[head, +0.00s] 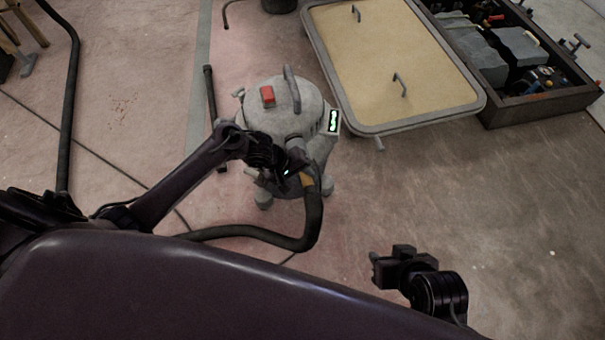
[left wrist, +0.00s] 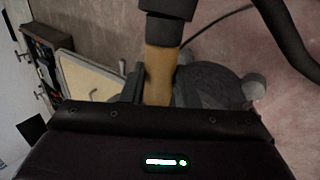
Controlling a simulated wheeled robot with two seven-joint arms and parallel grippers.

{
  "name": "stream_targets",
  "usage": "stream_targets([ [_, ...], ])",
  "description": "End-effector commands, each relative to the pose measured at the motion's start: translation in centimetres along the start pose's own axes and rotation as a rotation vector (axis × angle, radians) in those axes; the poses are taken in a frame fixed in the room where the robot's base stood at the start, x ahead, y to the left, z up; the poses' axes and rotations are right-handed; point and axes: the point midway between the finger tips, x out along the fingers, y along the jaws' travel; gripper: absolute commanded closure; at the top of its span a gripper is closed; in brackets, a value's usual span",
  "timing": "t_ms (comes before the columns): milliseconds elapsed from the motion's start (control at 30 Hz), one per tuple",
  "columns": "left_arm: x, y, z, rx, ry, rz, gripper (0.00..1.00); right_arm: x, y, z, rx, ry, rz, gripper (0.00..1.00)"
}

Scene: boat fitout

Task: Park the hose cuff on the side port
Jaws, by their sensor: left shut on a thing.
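The grey shop vacuum (head: 284,108), with a red switch and top handle, stands on the floor in the middle of the head view. My left gripper (head: 300,171) is in front of its near side, shut on the tan hose cuff (head: 307,181). In the left wrist view the cuff (left wrist: 159,72) shows with a dark hose end (left wrist: 165,28) on it. The black hose (head: 316,215) bends down and left from the cuff. The side port is hidden or not clear; I cannot tell whether the cuff touches it. My right gripper (head: 376,268) is away from the vacuum, at lower right.
A tan hatch panel (head: 390,60) with a grey rim and handles lies behind and right of the vacuum. A dark crate (head: 545,103) of tools is at the far right. A dark wand (head: 211,95) is left of the vacuum. The floor at right is clear.

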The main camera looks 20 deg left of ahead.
Motion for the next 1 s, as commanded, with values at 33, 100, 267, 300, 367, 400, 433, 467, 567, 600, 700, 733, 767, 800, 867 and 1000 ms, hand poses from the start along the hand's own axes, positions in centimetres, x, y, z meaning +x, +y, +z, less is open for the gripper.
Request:
stream_targets([
  [33, -0.4, 0.3, -1.1, -0.003, 0.026, 0.006, 1.0, 0.0, 0.0, 0.0, 0.0, 0.0, 0.0, 0.64],
  [100, -0.5, 0.3, -1.2, -0.002, 0.027, 0.006, 1.0, 0.0, 0.0, 0.0, 0.0, 0.0, 0.0, 0.64],
  [267, -0.5, 0.3, -1.3, -0.002, 0.03, 0.005, 0.67, 0.0, 0.0, 0.0, 0.0, 0.0, 0.0, 0.64],
  [300, -0.5, 0.3, -1.3, -0.002, 0.029, 0.005, 0.62, 0.0, 0.0, 0.0, 0.0, 0.0, 0.0, 0.64],
  [367, -0.5, 0.2, -1.1, -0.002, 0.026, 0.005, 0.54, 0.0, 0.0, 0.0, 0.0, 0.0, 0.0, 0.64],
  [400, -0.4, 0.2, -1.1, -0.002, 0.024, 0.004, 0.49, 0.0, 0.0, 0.0, 0.0, 0.0, 0.0, 0.64],
  [433, -0.4, 0.2, -1.0, -0.002, 0.022, 0.004, 0.47, 0.0, 0.0, 0.0, 0.0, 0.0, 0.0, 0.64],
  [467, -0.4, 0.2, -0.9, -0.002, 0.021, 0.004, 0.47, 0.0, 0.0, 0.0, 0.0, 0.0, 0.0, 0.64],
  [567, -0.3, 0.2, -0.8, -0.002, 0.019, 0.003, 0.47, 0.0, 0.0, 0.0, 0.0, 0.0, 0.0, 0.64],
  [600, -0.3, 0.2, -0.8, -0.002, 0.018, 0.003, 0.47, 0.0, 0.0, 0.0, 0.0, 0.0, 0.0, 0.64],
  [700, -0.4, 0.1, -0.7, -0.002, 0.016, 0.002, 0.47, -0.1, 0.0, -0.1, 0.0, 0.0, 0.0, 0.64],
  [733, -0.6, 0.2, -0.7, -0.002, 0.016, 0.002, 0.47, -0.2, 0.0, -0.1, 0.0, 0.0, 0.0, 0.64],
  [767, -0.9, 0.2, -0.7, -0.001, 0.016, 0.002, 0.47, -0.3, 0.0, -0.2, 0.0, 0.0, 0.0, 0.64],
  [800, -1.4, 0.3, -0.7, -0.001, 0.017, 0.003, 0.47, -0.6, -0.1, -0.3, 0.0, 0.0, 0.0, 0.64],
  [867, -2.3, 0.3, -0.7, -0.001, 0.017, 0.002, 0.47, -1.0, -0.1, -0.6, 0.0, 0.0, 0.0, 0.64],
  [1000, -4.9, 0.3, -0.7, 0.0, 0.018, 0.002, 0.47, -2.0, -0.2, -1.2, 0.0, 0.0, 0.0, 0.64],
])
